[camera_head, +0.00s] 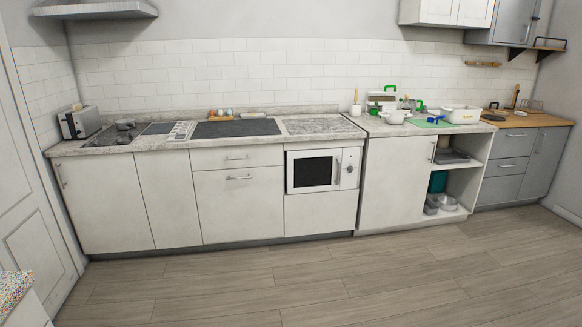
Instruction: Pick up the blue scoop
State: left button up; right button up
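A small blue object (436,119), which looks like the blue scoop, lies on a green mat (421,124) on the right part of the counter. It is far off and too small to make out its shape well. A white pot-like container (395,117) stands to its left and a white tub (462,114) to its right. Neither of my grippers is in view.
The long counter (324,124) runs along the back wall with a toaster (80,122), a dark cooktop (236,128) and a microwave (314,171) below. An open shelf (458,168) holds bowls. The wooden floor (300,285) is clear. A speckled worktop corner (12,288) juts in at lower left.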

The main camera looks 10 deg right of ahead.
aim_at(430, 119)
jog(key=i+z, duration=0.25)
jog(key=i, duration=0.3)
jog(key=i+z, duration=0.3)
jog(key=i, duration=0.3)
jog(key=i+j+z, duration=0.25)
jog(key=i, duration=0.25)
jog(key=i+l+z, duration=0.35)
jog(key=i, duration=0.35)
jog(key=i+z, duration=0.35)
jog(key=i, duration=0.3)
jog(key=i+j+z, duration=0.2)
jog(key=i+z, duration=0.15)
jog(key=i, duration=0.35)
jog(key=i+l+u, duration=0.2)
jog(key=i, duration=0.4)
jog(key=i+l+u, duration=0.2)
jog(key=i, duration=0.4)
jog(key=j, duration=0.1)
